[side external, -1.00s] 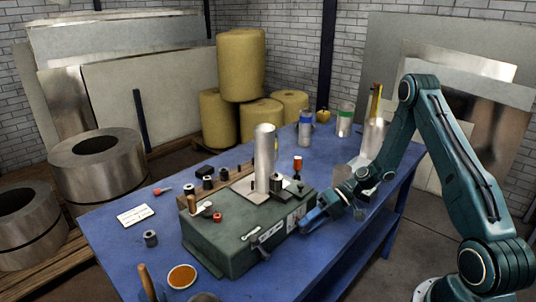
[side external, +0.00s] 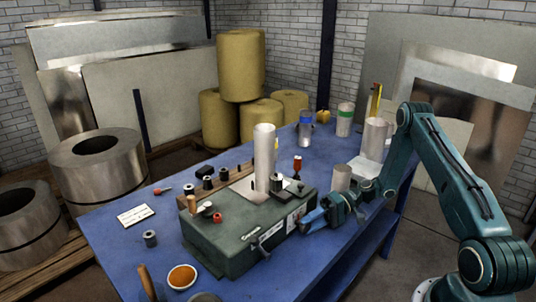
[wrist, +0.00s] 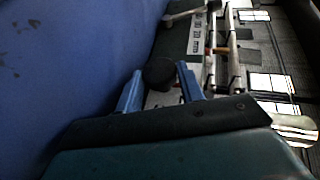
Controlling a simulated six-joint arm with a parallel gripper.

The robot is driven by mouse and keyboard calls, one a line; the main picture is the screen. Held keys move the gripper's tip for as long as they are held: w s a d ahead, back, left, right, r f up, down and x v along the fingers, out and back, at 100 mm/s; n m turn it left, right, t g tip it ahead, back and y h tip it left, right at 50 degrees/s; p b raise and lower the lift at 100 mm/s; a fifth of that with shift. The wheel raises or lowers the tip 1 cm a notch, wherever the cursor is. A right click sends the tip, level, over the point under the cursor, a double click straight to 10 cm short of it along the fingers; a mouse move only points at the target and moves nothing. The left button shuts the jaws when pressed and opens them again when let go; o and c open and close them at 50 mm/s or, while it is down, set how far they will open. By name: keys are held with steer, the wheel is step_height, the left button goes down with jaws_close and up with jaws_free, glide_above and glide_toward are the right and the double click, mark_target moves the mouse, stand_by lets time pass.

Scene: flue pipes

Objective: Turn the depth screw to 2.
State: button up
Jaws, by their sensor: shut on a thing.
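The green machine (side external: 225,243) stands on the blue bench. A white marked plate (side external: 296,216) is at the right end of its front. My gripper (side external: 314,219) is at that end, low beside the plate. In the wrist view, a round black knob (wrist: 160,73), which looks like the depth screw's, sits between the tips of my two blue fingers (wrist: 158,88). The gripper is shut on it. The scale's numbers and the screw's setting are too small to read.
A tall metal pipe (side external: 264,157) stands on the machine, with a lever (side external: 265,237) on its front. A grey cylinder (side external: 341,178) is close behind my wrist. Several small spools and a white card (side external: 136,215) lie to the left. Bare bench shows in front of the machine.

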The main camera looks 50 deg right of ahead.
steer(key=o, duration=1)
steer(key=shift+c, duration=0.2)
steer(key=shift+h, duration=0.4)
steer(key=shift+r+n+h, duration=0.2)
steer(key=shift+n+h, duration=0.1)
steer(key=shift+h, duration=0.3)
steer(key=shift+a+r+n+g+h, duration=0.2)
steer(key=shift+n+g+h, duration=0.1)
steer(key=shift+h, duration=0.75)
steer(key=shift+a+r+n+g+h, duration=0.1)
steer(key=shift+a+n+g+h, duration=0.15)
steer(key=shift+h, duration=0.8)
steer(key=h, duration=0.2)
steer(key=n+h, duration=0.1)
steer(key=shift+a+r+h, duration=0.15)
steer(key=shift+a+h, duration=0.1)
steer(key=shift+h, duration=0.15)
steer(key=shift+a+n+h, duration=0.25)
steer(key=shift+h, duration=1.35)
steer(key=shift+s+r, duration=0.1)
steer(key=shift+r, duration=0.2)
steer(key=v, duration=1.3)
